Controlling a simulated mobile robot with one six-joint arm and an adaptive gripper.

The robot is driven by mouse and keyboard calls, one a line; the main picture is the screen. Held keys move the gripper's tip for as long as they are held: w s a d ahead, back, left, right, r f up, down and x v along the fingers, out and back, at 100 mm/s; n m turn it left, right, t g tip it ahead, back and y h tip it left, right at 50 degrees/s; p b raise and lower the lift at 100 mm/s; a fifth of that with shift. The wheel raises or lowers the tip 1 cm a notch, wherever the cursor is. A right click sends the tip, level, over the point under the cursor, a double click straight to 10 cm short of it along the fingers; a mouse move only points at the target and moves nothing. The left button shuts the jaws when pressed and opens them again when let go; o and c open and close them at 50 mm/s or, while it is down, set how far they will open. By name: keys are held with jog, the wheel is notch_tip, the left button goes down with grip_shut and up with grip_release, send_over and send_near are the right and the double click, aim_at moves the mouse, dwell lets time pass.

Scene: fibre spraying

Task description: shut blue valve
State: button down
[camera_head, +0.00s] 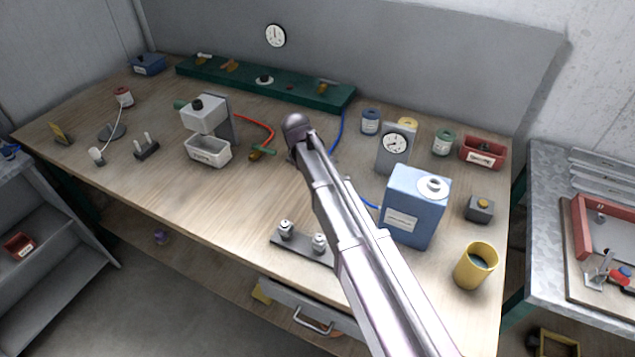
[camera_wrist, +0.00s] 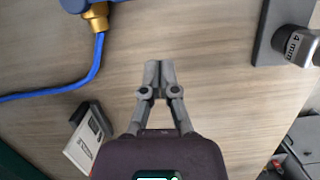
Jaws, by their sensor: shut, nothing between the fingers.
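In the wrist view, a blue handle with a brass fitting, which looks like the blue valve (camera_wrist: 97,14), is cut off by the top edge at left. A blue hose (camera_wrist: 98,58) runs down and left from the brass. In the head view the valve is hidden behind my arm; parts of the blue hose (camera_head: 342,122) show on either side of it. My gripper (camera_wrist: 160,70) is shut and empty above bare wood, to the lower right of the valve and apart from it. In the head view its fingers are hidden by my arm.
A plate with labelled nozzles (camera_head: 318,243) lies near the bench's front. A blue canister (camera_head: 412,210), a dial gauge (camera_head: 394,143) and a yellow cup (camera_head: 476,265) stand right of my arm.

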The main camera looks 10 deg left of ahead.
jog(key=p+v, duration=0.7)
jog(key=shift+r, duration=0.35)
jog(key=shift+a, duration=0.1)
jog(key=shift+s, duration=0.1)
dwell(0.6)
